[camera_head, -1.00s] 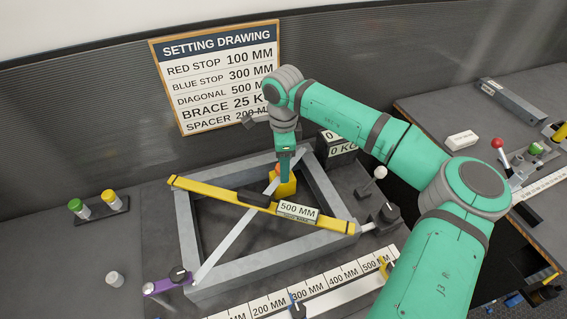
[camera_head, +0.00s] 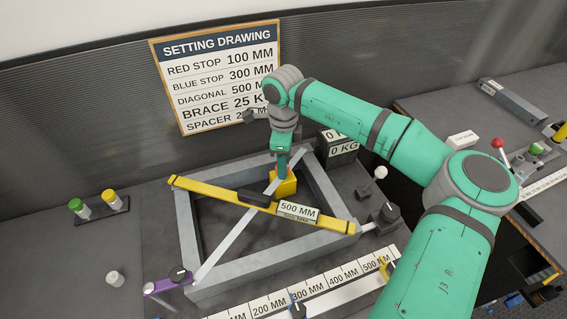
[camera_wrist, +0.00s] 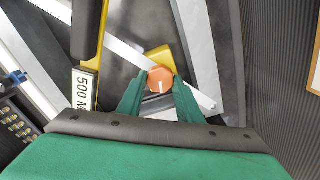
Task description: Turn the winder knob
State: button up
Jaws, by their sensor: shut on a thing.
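The winder knob (camera_wrist: 160,79) is orange and faceted with a white line on top, and it stands on a yellow block (camera_wrist: 155,56). In the head view the yellow block (camera_head: 287,187) sits on the thin grey diagonal strap (camera_head: 222,258) that crosses the frame; the knob is mostly hidden there by my fingers. My gripper (camera_head: 281,163) points down over the block. In the wrist view my gripper (camera_wrist: 159,84) has its two green fingers on either side of the knob, shut on it.
A yellow bar reading 500 MM (camera_head: 210,191) lies across the grey frame (camera_head: 189,240), close beside my gripper. A display reading 0 KG (camera_head: 341,151) stands behind, right. A lever with a white ball (camera_head: 380,172) is to the right. The setting drawing (camera_head: 222,78) leans behind.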

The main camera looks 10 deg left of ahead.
jog(key=m, duration=0.4)
jog(key=shift+a+r+m, duration=0.1)
jog(key=shift+a+m, duration=0.05)
jog(key=shift+m, duration=2.35)
jog(key=o, duration=1)
jog(key=shift+o, duration=0.2)
jog(key=shift+s, duration=0.1)
notch_tip(320, 180, up, 11)
